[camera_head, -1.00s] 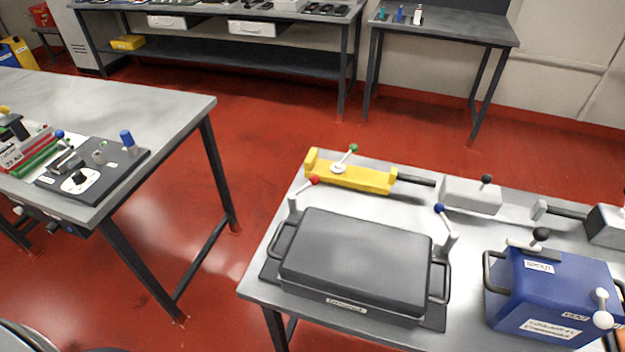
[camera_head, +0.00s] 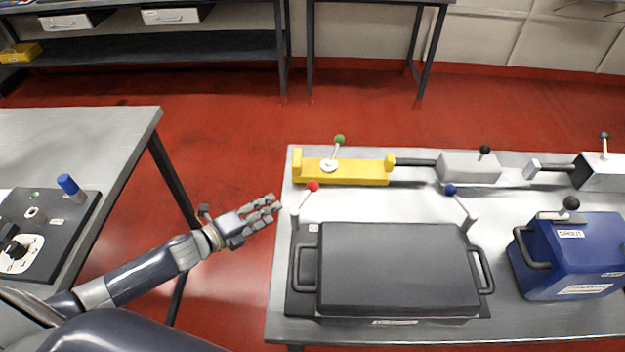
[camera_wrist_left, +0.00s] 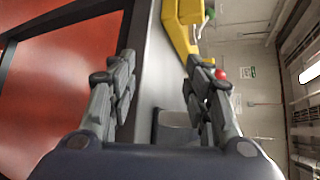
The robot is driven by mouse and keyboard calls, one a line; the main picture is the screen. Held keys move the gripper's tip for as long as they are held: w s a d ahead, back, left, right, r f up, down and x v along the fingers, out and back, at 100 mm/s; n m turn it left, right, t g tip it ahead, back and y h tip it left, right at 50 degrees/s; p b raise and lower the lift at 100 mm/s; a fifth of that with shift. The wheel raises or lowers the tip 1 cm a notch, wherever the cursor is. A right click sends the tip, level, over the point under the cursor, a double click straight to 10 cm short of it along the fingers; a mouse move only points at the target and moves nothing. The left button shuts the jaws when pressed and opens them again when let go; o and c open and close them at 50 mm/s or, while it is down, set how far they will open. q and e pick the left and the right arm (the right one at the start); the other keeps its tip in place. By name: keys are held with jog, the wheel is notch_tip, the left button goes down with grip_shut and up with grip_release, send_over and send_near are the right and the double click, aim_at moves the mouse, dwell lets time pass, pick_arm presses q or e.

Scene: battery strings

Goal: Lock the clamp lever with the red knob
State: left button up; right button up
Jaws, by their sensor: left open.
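The clamp lever with the red knob (camera_head: 313,186) stands at the back left corner of the dark grey case (camera_head: 400,268). Its lever leans up and to the right, over the case's corner. My left gripper (camera_head: 272,208) is open and empty, just off the table's left edge, to the left of the red knob and apart from it. In the left wrist view the two fingers of my left gripper (camera_wrist_left: 160,82) stand apart, and the red knob (camera_wrist_left: 221,74) shows just beyond the right finger, partly hidden. My right gripper is not in view.
A yellow fixture with a green knob (camera_head: 340,173) lies behind the red knob. A blue-knobbed lever (camera_head: 451,190) stands at the case's back right corner. A blue box (camera_head: 572,262) is farther right. Another table (camera_head: 90,135) is at the left, with red floor between.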

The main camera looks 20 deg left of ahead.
aim_at(309, 185)
pick_arm(q)
jog(key=d+r+m+h, duration=0.3)
jog(key=d+r+m, duration=0.2)
jog(key=r, duration=0.2)
jog(key=shift+g, duration=0.3)
jog(key=p+x, duration=0.2)
jog(key=x, duration=0.6)
jog(key=shift+w, duration=0.45)
jog(key=shift+w+d+f, duration=0.2)
jog(key=shift+w+d, duration=0.2)
jog(key=shift+w, duration=0.05)
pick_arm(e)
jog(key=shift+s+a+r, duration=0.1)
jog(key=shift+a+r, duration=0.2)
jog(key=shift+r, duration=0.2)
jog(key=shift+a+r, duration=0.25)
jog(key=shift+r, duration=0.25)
pick_arm(q)
grip_shut()
